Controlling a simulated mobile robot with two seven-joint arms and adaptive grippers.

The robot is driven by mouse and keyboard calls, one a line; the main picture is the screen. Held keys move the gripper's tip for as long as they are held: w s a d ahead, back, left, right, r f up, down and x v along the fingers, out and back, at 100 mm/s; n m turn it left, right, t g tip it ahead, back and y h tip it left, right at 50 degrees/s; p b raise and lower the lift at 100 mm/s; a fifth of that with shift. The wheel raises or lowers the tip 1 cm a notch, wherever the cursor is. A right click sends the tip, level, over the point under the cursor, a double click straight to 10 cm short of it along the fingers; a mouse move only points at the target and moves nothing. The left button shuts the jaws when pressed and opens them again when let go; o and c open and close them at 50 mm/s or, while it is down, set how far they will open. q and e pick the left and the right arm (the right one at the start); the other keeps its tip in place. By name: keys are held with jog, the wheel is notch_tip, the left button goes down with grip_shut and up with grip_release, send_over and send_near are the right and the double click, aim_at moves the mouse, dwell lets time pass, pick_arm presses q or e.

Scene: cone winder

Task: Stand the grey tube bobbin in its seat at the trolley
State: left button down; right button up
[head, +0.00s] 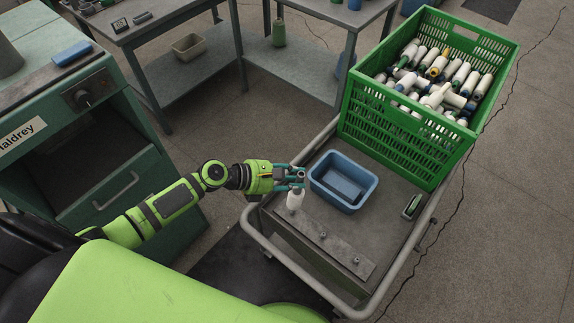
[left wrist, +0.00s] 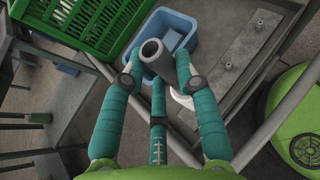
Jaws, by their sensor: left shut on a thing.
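My left gripper (head: 292,178) is shut on the grey tube bobbin, which has a white wound body (head: 295,199) below the fingers. The left wrist view shows the bobbin's hollow grey end (left wrist: 153,50) between the fingers of the left gripper (left wrist: 158,72), with a little white behind. In the head view the bobbin looks roughly upright at the left end of a metal strip (head: 335,246) on the trolley (head: 395,235). Short pegs (head: 322,235) stand on this strip. I cannot tell whether the bobbin's lower end touches the strip or a peg. My right gripper is out of view.
A blue tray (head: 370,200) sits just right of the gripper. A green crate (head: 395,143) full of bobbins stands at the trolley's back. A small green-and-black item (head: 412,206) lies at the right. A tubular rail (head: 287,268) edges the trolley.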

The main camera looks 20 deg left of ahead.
pick_arm(q)
jog(key=f+b, duration=0.1)
jog(key=w+a+f+n+t+b, duration=0.1)
jog(key=f, duration=0.1)
jog(key=a+f+n+t+b, duration=0.1)
jog(key=shift+w+a+f+y+b, duration=0.1)
jog(key=shift+w+f+y+b, duration=0.05)
jog(key=shift+f+y+b, duration=0.15)
jog(key=shift+r, duration=0.1)
dwell(1.1)
jog(key=shift+f+b, duration=2)
jog(key=shift+f, duration=0.6)
dwell(0.4)
jog(key=c, duration=0.8)
grip_release()
jog(key=shift+c, duration=0.2)
